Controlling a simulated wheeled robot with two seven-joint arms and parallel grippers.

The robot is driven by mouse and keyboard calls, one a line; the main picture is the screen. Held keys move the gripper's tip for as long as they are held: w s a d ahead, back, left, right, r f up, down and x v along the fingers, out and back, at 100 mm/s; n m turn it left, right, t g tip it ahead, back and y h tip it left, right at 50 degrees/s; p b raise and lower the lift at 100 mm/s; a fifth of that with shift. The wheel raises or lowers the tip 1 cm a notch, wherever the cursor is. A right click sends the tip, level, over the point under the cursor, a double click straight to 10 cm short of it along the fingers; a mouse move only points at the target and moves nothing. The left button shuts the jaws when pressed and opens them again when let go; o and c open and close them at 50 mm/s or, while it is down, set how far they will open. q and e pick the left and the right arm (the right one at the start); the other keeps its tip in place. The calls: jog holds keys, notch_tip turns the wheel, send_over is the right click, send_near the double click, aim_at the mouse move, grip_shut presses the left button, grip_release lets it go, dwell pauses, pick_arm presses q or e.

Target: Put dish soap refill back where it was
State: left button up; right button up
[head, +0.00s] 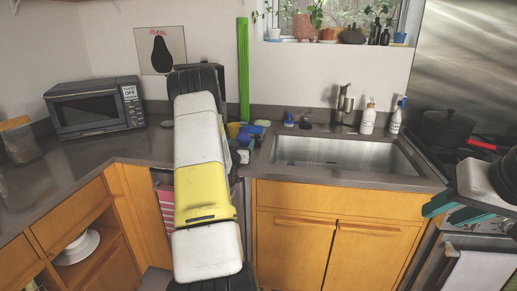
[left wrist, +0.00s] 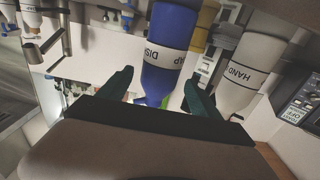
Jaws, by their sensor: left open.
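The blue dish soap refill bottle (left wrist: 170,45) shows in the left wrist view with a white label band, and it looks inverted in that picture. My left gripper (left wrist: 158,88) is open, one dark teal finger on each side of the bottle; I cannot tell whether either finger touches it. In the head view my left arm covers its own gripper. Blue and yellow items (head: 257,124) show just right of that arm on the counter; which one is the refill is unclear. My right gripper (head: 443,210) is at the right, its teal fingers apart and empty, in front of the stove.
A white bottle labelled HAND (left wrist: 244,70) stands close beside the blue one. The sink (head: 345,152) has a faucet (head: 345,100) and two white pump bottles (head: 368,119) behind it. A microwave (head: 97,106) stands left. A tall green strip (head: 243,70) stands behind the counter items.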

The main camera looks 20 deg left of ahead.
aim_at(242, 142)
pick_arm(q)
jog(key=v, duration=0.5)
jog(key=s+d+r+m+g+h, duration=0.1)
jog(key=s+d+r+g+h, duration=0.35)
jog(key=d+r, duration=1.1)
jog(key=s+d+g, duration=0.2)
jog(key=s+d, duration=0.3)
jog(key=s, duration=0.5)
jog(key=s+d+m+g+h, duration=0.1)
jog(key=s+d, duration=0.4)
jog(key=s, duration=0.5)
jog(key=s+d+r+m+g+h, duration=0.1)
jog(key=s+d+g, duration=0.2)
jog(key=s, duration=0.8)
jog(key=shift+d+g, duration=0.35)
jog(key=shift+d, duration=0.8)
jog(key=shift+s, duration=0.1)
